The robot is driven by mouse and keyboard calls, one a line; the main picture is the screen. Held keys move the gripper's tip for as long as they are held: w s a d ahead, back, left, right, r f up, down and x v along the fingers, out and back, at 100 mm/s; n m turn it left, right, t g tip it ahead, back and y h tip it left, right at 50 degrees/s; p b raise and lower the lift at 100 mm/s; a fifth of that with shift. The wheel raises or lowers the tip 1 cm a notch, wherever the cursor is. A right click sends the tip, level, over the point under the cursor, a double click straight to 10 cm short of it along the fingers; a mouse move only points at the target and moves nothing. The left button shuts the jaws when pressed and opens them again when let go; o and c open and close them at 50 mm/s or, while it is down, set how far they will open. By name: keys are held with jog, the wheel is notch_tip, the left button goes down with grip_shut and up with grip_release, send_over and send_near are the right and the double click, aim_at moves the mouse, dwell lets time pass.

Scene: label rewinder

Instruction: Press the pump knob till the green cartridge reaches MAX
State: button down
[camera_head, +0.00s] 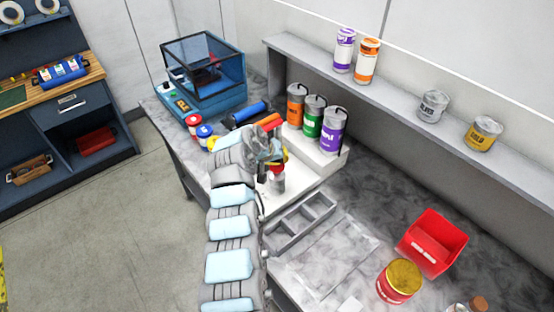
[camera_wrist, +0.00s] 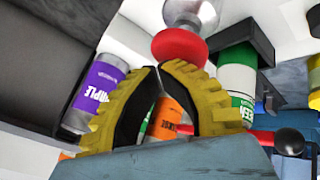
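The green cartridge (camera_head: 313,116) stands between an orange cartridge (camera_head: 295,104) and a purple one (camera_head: 332,131) on the white machine. A green-labelled cylinder (camera_wrist: 237,82) with a white band shows right of centre in the wrist view. No MAX mark is readable. A red knob (camera_wrist: 180,46) with a shiny metal part sits just beyond my fingertips in the wrist view; whether they touch is unclear. My gripper (camera_wrist: 158,69) has its yellow fingers curved together, tips meeting, with nothing visible between the tips. In the head view my gripper (camera_head: 277,157) is partly hidden at the machine's front.
A red lever with a black ball (camera_wrist: 290,141) is near my right finger. A grey divided tray (camera_head: 300,224), a red bin (camera_head: 433,242) and a red can with a yellow lid (camera_head: 399,281) stand to the right. Several cans line the shelf (camera_head: 400,88) above.

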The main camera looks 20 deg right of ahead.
aim_at(281, 164)
jog(key=shift+s+r+p, duration=0.1)
jog(key=shift+r+p, duration=0.55)
jog(key=shift+r, duration=1.15)
notch_tip(281, 164, up, 5)
jog(key=shift+r+p, duration=0.1)
jog(key=shift+p, duration=0.6)
dwell(1.9)
